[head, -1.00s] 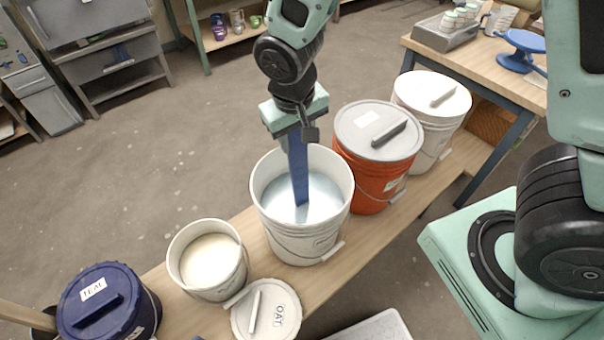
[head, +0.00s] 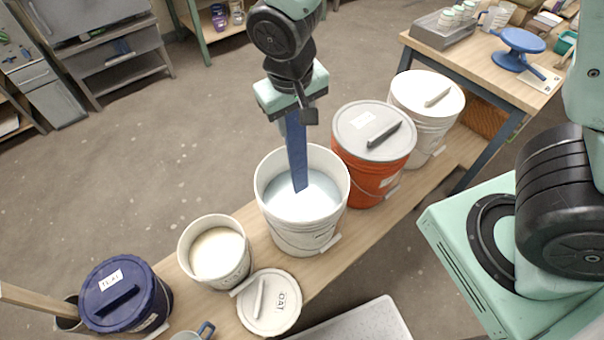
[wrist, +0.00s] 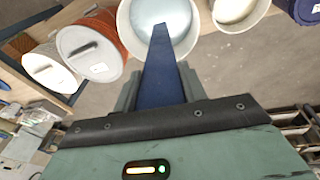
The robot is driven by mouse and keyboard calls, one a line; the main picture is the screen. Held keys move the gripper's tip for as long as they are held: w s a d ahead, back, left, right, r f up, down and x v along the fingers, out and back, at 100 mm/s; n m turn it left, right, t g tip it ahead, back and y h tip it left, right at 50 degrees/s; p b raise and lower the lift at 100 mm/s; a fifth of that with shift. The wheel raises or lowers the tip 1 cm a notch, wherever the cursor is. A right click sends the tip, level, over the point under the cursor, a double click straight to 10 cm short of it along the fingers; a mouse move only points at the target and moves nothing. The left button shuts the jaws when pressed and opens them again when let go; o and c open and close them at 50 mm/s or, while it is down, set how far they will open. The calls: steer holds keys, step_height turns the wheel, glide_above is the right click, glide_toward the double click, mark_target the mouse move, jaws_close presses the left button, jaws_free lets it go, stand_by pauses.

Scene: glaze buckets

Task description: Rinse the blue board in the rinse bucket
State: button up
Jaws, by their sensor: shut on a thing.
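The blue board (head: 297,150) hangs upright from my gripper (head: 293,112), which is shut on its upper end. Its lower end reaches into the white rinse bucket (head: 269,215), at or in the pale bluish liquid (head: 318,196); whether the tip is under the surface is hard to tell. In the wrist view the board (wrist: 164,80) stretches out from between the jaws toward the open bucket (wrist: 127,32). The gripper stays above the bucket's rim.
The bench holds an orange bucket (head: 373,182) with a grey lid and a white lidded bucket (head: 433,128) to the right. To the left are an open cream-filled bucket (head: 221,283), a lid marked OAT (head: 283,311) and a dark blue lidded bucket (head: 154,325).

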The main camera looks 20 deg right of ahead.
steer(key=shift+p+v, duration=1.7)
steer(key=shift+v, duration=0.85)
steer(key=shift+r, duration=0.1)
steer(key=p+v, duration=0.2)
steer(key=v, duration=0.1)
steer(key=p+v, duration=0.1)
steer(key=p, duration=0.1)
steer(key=shift+w+d+r, duration=0.2)
steer(key=shift+w+r, duration=0.2)
steer(key=shift+r, duration=0.1)
steer(key=shift+f, duration=0.1)
